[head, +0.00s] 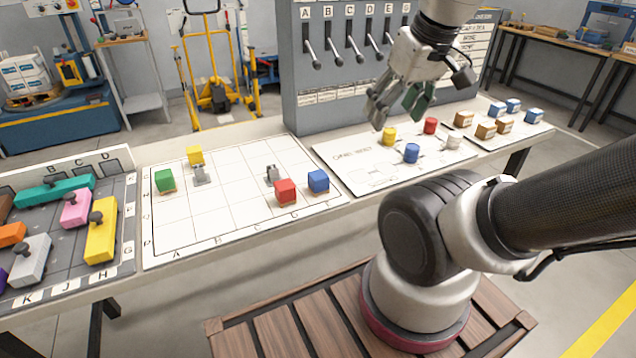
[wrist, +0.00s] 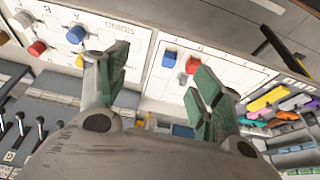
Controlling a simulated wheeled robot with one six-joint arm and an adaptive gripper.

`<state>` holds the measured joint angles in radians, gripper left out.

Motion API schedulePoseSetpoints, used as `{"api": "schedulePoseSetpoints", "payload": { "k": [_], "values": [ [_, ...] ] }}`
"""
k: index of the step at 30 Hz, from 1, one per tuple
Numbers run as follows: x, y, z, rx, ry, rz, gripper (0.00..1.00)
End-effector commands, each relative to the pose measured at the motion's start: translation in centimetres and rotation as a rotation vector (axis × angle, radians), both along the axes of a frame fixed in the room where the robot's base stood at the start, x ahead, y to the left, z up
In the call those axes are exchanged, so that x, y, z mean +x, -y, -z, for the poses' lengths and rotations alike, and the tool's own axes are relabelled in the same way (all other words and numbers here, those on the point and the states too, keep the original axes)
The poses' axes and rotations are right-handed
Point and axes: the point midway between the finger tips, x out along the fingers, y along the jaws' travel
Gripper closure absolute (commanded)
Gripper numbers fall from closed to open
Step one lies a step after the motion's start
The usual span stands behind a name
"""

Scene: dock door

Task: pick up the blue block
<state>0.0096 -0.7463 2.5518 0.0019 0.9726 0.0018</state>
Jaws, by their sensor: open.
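The blue block (head: 318,181) sits upright on the white grid mat (head: 225,215), right beside the red block (head: 286,191). In the wrist view the blue block (wrist: 169,59) shows beyond and between the fingertips, with the red block (wrist: 192,65) next to it. My gripper (head: 394,112) is open and empty, held in the air above the back of the sheet with the cylinders, up and to the right of the blue block. Its two green-padded fingers stand wide apart in the wrist view (wrist: 158,85).
A blue cylinder (head: 411,153), a yellow cylinder (head: 389,135) and a red cylinder (head: 431,126) stand on the neighbouring sheet. More blue-topped blocks (head: 513,105) lie farther right. The lever panel (head: 340,80) rises behind the table. Green (head: 165,180) and yellow (head: 195,156) blocks stand left on the mat.

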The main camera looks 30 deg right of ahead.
Motion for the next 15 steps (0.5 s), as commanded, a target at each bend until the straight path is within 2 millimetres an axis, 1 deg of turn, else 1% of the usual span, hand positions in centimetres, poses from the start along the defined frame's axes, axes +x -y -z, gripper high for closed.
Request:
{"api": "schedulePoseSetpoints", "payload": {
  "k": [5, 8, 11, 15],
  "values": [
    [1.1, 0.8, 2.8, 0.007, -0.151, 0.038, 0.34],
    [2.7, 0.9, 4.9, 0.042, -0.262, 0.08, 0.34],
    [4.7, 0.8, 7.3, 0.106, -0.356, 0.166, 0.34],
    [7.8, 0.4, 11.1, 0.214, -0.468, 0.368, 0.34]
  ]
}}
